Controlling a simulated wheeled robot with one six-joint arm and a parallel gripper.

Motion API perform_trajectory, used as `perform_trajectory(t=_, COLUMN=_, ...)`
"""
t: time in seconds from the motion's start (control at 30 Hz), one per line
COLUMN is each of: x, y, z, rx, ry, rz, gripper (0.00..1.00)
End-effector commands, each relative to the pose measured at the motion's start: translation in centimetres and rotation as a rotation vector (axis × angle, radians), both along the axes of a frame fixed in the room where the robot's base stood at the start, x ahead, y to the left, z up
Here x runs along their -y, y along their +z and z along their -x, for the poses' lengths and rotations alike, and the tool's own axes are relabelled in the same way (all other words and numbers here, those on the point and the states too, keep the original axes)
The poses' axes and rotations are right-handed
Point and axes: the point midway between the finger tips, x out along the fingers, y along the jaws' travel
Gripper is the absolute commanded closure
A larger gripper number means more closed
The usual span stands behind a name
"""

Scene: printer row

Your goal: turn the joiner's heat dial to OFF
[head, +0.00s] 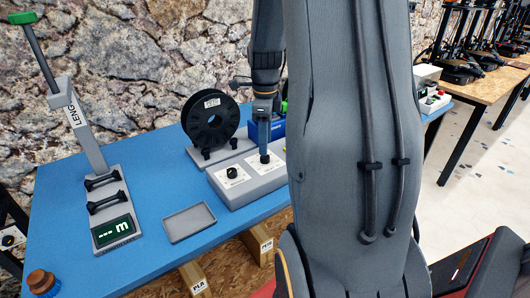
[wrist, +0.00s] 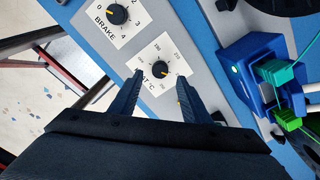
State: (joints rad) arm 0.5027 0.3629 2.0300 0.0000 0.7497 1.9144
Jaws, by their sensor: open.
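The heat dial (wrist: 159,68) is a round black knob on a white plate with "°C" and small numbers around it. Its pointer setting is too small to tell for sure. My gripper (wrist: 161,78) is open, with one fingertip on each side of the dial's near part in the wrist view; I cannot tell whether they touch it. In the head view my gripper (head: 264,157) points down over the right-hand plate of the grey control box (head: 248,193) and hides the dial there. The blue joiner (wrist: 250,72) stands beside the box.
The brake dial (wrist: 117,14) is close by on the same box. A black spool (head: 210,121) stands behind it. A grey tray (head: 189,222) and a length gauge (head: 90,135) are to the left on the blue table (head: 150,170). My arm hides the table's right side.

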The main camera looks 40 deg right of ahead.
Motion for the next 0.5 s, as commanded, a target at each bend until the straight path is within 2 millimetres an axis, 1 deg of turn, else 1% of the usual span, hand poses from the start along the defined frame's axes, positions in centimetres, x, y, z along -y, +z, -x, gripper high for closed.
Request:
perform_trajectory(t=0.03, x=-0.1, y=-0.9, z=0.1, rx=-0.004, ry=0.001, rz=-0.002, gripper=0.57)
perform_trajectory(t=0.2, x=-0.1, y=-3.2, z=0.0, rx=-0.002, ry=0.002, rz=-0.001, gripper=0.57)
perform_trajectory(t=0.33, x=0.0, y=-4.3, z=0.0, rx=0.000, ry=0.003, rz=0.000, gripper=0.57)
perform_trajectory(t=0.5, x=-0.1, y=-4.7, z=0.0, rx=0.001, ry=0.003, rz=0.001, gripper=0.57)
